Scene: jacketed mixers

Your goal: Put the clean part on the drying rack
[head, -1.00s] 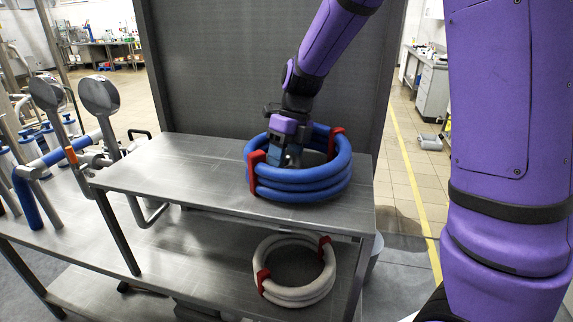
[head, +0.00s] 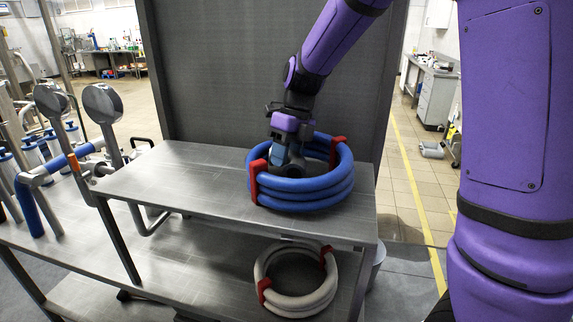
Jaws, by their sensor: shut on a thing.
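My gripper (head: 285,166) reaches down over the coiled blue hose (head: 312,198) on the upper metal shelf (head: 170,180). Its fingers are at the coil's inner left side, near one of the two red straps (head: 257,180). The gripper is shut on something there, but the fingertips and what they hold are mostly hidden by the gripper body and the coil. I cannot make out a separate part or a drying rack by name in this view.
A coiled white hose (head: 297,300) with red straps lies on the lower shelf. Paddle-like steel pieces (head: 103,103) and blue-handled pipework (head: 40,185) stand at the left. A dark panel (head: 265,70) rises behind the shelf. The upper shelf's left half is bare.

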